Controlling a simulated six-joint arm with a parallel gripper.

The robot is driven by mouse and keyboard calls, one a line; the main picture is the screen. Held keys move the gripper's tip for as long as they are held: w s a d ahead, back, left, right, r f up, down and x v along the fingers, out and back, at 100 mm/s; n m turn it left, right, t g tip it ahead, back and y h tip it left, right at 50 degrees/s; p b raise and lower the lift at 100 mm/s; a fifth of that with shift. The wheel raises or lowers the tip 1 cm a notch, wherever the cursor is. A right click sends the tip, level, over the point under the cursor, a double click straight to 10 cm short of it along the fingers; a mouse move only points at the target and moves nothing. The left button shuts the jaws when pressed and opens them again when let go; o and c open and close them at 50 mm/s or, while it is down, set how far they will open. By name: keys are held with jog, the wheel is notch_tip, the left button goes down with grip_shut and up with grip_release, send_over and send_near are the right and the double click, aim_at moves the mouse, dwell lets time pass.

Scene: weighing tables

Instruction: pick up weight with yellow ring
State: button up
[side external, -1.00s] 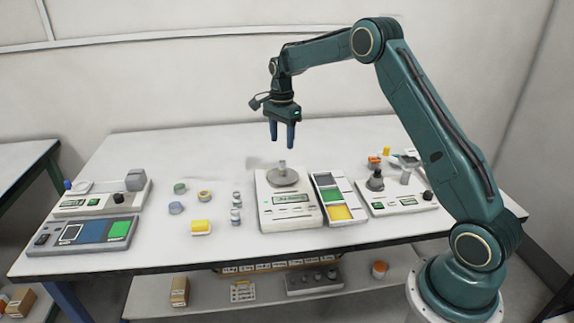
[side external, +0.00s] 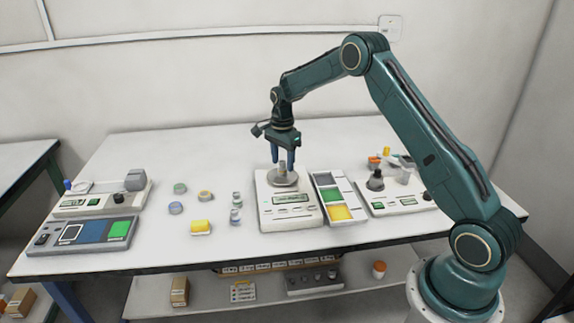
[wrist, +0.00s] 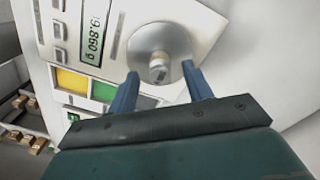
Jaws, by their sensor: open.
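A small pale grey cylindrical weight (side external: 283,170) stands upright on the round pan (side external: 289,183) of the middle scale. In the wrist view the weight (wrist: 157,66) shows a faint yellowish tint near its upper end; a clear yellow ring cannot be made out. My gripper (side external: 283,161) is open and points down over the pan, its fingertips low around the weight in the side view. In the wrist view its two blue fingers (wrist: 162,74) stand apart, with the weight between and just beyond their tips. I see no contact.
A tray with green and yellow compartments (side external: 340,213) stands close to the right of the scale (side external: 268,216). Another scale (side external: 377,207) stands right.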

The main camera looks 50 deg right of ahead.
aim_at(283, 161)
jog(key=shift+f, duration=1.2)
grip_shut()
jog(key=shift+r, duration=0.2)
notch_tip(283, 161, up, 20)
jog(key=shift+f, duration=0.15)
dwell(0.5)
